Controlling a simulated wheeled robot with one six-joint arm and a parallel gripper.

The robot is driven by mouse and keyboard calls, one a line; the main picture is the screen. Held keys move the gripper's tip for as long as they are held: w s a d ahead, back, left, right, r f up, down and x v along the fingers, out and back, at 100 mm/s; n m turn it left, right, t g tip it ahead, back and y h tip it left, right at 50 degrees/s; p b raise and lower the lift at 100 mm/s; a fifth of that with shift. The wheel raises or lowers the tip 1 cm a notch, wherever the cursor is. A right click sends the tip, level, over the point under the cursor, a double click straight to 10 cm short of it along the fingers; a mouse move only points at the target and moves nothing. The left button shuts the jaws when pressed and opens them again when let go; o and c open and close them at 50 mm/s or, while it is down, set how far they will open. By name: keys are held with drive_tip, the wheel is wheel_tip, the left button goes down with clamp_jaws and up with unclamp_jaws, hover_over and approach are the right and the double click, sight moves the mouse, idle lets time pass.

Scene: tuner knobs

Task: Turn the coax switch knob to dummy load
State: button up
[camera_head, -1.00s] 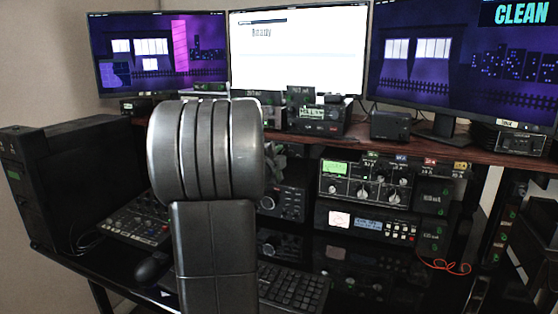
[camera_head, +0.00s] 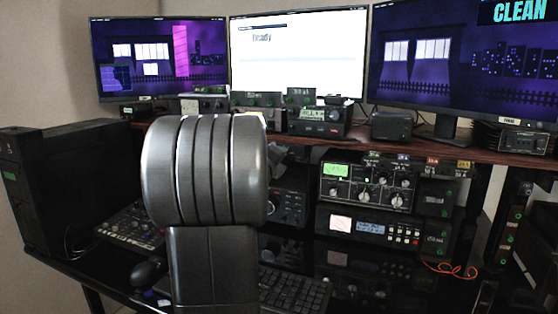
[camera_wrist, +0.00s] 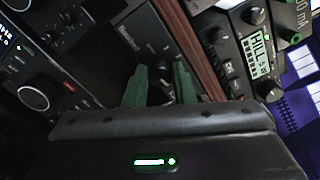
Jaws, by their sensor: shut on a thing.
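In the wrist view, my gripper (camera_wrist: 161,85) has two green fingers closed about a small dark knob (camera_wrist: 163,73), which I take for the coax switch knob. The knob is on the face of a dark box (camera_wrist: 130,38) with small pale lettering. Its pointer and the position labels are too dark to read. The fingers largely hide the knob's sides. In the head view, my own thick grey arm stands in front of that area. It hides the knob and most of the gripper.
A radio with a lit green display (camera_wrist: 262,52) and knobs is close on the wrist view's right, past a brown shelf edge (camera_wrist: 190,45). In the head view, a tuner with several knobs (camera_head: 366,185) stands on the right under the shelf. A keyboard (camera_head: 295,290) lies in front.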

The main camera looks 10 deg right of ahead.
drive_tip(key=shift+f+m, duration=0.15)
drive_tip(key=shift+m, duration=0.15)
drive_tip(key=o, duration=1)
drive_tip(key=shift+s, duration=0.1)
drive_tip(key=v, duration=1.3)
drive_tip(key=shift+s+a, duration=0.25)
drive_tip(key=x, duration=1.4)
